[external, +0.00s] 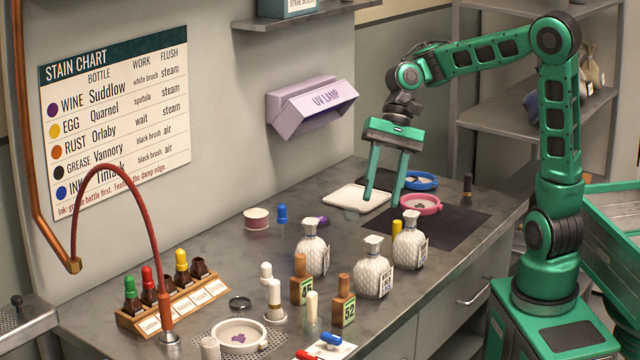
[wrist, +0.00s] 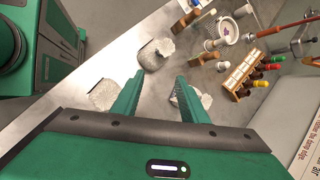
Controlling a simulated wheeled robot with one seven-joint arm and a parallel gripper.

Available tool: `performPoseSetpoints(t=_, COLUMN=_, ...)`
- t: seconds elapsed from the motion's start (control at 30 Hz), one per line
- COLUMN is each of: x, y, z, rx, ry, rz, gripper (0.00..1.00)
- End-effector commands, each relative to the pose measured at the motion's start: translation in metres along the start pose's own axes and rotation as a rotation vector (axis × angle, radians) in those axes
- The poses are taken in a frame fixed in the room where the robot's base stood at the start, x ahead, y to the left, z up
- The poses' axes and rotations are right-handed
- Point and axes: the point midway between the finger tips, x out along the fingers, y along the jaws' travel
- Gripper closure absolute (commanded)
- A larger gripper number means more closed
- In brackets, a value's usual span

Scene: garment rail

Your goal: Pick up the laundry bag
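My gripper (external: 384,194) is open and empty, its two green fingers pointing down above the back of the counter. In the wrist view the open fingers (wrist: 158,79) show with nothing between them. Tan, sack-like shapes (external: 592,72) sit on the shelf at the far right, partly hidden behind my arm; one of them may be the laundry bag. Three white quilted, narrow-necked containers with tags stand on the counter: one left (external: 312,252), one middle (external: 372,272), one right (external: 410,242). They also show in the wrist view (wrist: 155,54). I cannot tell whether they are bags or bottles.
A white tray (external: 356,198), pink dish (external: 421,206) and blue dish (external: 421,182) lie near my gripper. Small bottles (external: 302,280), a dropper rack (external: 178,302) and a red hose (external: 110,170) crowd the front left. A lilac UV lamp (external: 310,106) juts from the wall.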

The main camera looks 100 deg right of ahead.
Motion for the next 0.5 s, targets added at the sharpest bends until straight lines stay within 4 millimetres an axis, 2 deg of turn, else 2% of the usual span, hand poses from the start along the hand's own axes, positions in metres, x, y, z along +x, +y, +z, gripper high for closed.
performPoseSetpoints(t=0.2, x=-0.015, y=-0.019, z=0.029, rx=0.240, ry=-0.258, rz=-0.096, gripper=0.60)
performPoseSetpoints(t=0.5, x=-0.047, y=-0.027, z=0.054, rx=0.416, ry=-0.482, rz=-0.130, gripper=0.60)
